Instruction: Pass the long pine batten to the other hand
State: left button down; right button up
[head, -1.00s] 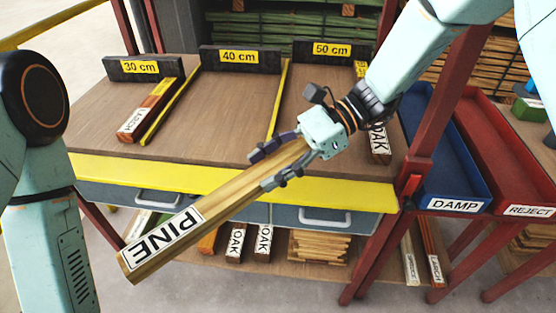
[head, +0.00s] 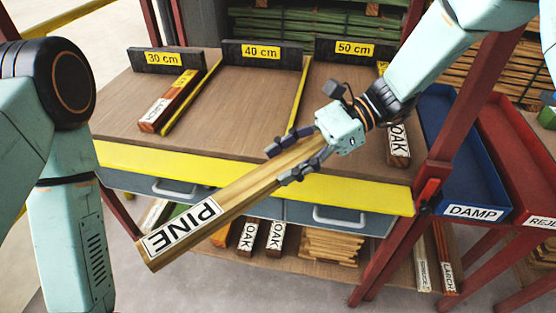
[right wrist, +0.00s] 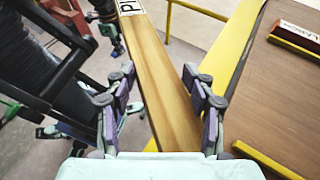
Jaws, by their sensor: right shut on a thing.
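The long pine batten (head: 240,196) is a pale wooden bar with a white PINE label near its lower left end. My right gripper (head: 281,164) is shut on its upper right end and holds it slanting down to the left, in front of the bench. In the right wrist view the batten (right wrist: 160,85) runs away between the two fingers, its labelled end at the top. My left arm (head: 70,190) hangs at the left of the head view, its gripper out of that frame. Dark jointed parts (right wrist: 107,25) beside the labelled end may be my left gripper; their state is unclear.
The bench (head: 235,100) has 30, 40 and 50 cm stops and a yellow front edge (head: 350,190). A larch piece (head: 168,103) and an oak piece (head: 398,145) lie on it. A blue DAMP tray (head: 455,150) and a red tray (head: 515,160) stand right.

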jog(key=s+d+r+m+t, duration=0.5)
jog(key=d+r+m+t, duration=0.1)
jog(key=r+t, duration=0.15)
jog(key=w+f+n+g, duration=0.1)
jog(key=n+g, duration=0.1)
jog(key=w+a+f+n+g, duration=0.1)
jog(key=f+n+g, duration=0.1)
jog(key=g, duration=0.1)
jog(key=a+f+n+g, duration=0.1)
jog(key=g, duration=0.1)
jog(key=shift+w+a+f+n, duration=0.15)
jog(key=shift+w+f+n, duration=0.25)
jog(key=shift+w+a+f+n+g+h, duration=0.45)
jog(key=shift+f+n+g+h, duration=0.35)
jog(key=shift+n+g, duration=0.3)
jog(key=shift+w+a+f+n+g+h, duration=0.4)
jog(key=shift+f+n+g+h, duration=0.2)
jog(key=shift+f+n+g, duration=0.45)
jog(key=shift+w+a+f+n+g+h, duration=0.45)
jog(key=shift+f+n+g+h, duration=0.25)
jog(key=shift+n+g, duration=0.5)
